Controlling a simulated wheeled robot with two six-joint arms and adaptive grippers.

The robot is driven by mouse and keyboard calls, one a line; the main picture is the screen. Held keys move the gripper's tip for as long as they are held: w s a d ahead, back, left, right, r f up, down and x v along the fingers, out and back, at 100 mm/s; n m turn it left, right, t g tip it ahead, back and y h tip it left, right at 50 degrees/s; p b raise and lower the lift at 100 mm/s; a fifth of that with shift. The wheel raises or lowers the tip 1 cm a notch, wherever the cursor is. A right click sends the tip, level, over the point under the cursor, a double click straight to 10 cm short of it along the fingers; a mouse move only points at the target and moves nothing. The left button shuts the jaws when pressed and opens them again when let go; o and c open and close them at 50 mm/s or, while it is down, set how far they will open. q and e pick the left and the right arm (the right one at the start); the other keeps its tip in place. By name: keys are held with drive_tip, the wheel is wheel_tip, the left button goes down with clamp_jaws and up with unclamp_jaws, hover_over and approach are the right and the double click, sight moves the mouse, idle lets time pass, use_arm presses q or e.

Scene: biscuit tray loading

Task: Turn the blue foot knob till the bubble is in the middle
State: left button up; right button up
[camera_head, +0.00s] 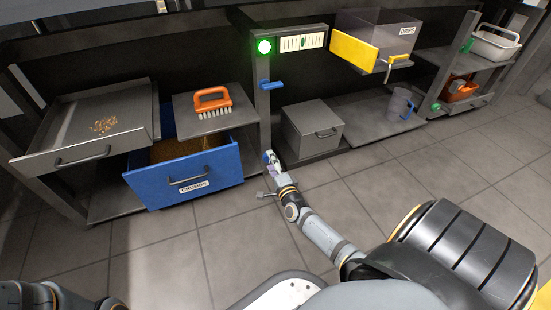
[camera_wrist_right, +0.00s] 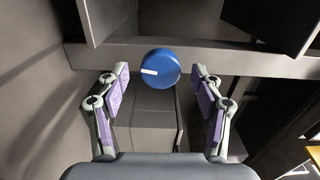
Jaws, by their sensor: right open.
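The blue foot knob (camera_wrist_right: 160,68) is a round disc with a white mark in the right wrist view. It lies ahead of my right gripper (camera_wrist_right: 160,88), between the lines of its two open fingers, and neither finger visibly touches it. In the head view my right gripper (camera_head: 269,160) is low by the foot of the rack post, where the knob is hard to make out. The white level gauge (camera_head: 290,43) is at the post top, with a small green mark near its middle. The round lamp (camera_head: 264,47) beside it glows green. My left gripper does not show.
A blue lever-like part (camera_head: 273,84) sticks out from the post. A grey box (camera_head: 312,128) stands right of the gripper. A blue drawer (camera_head: 215,170) juts out at left, and a yellow-fronted bin (camera_head: 353,50) is at upper right. The tiled floor in front is open.

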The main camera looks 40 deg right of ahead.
drive_tip(key=v, duration=1.1)
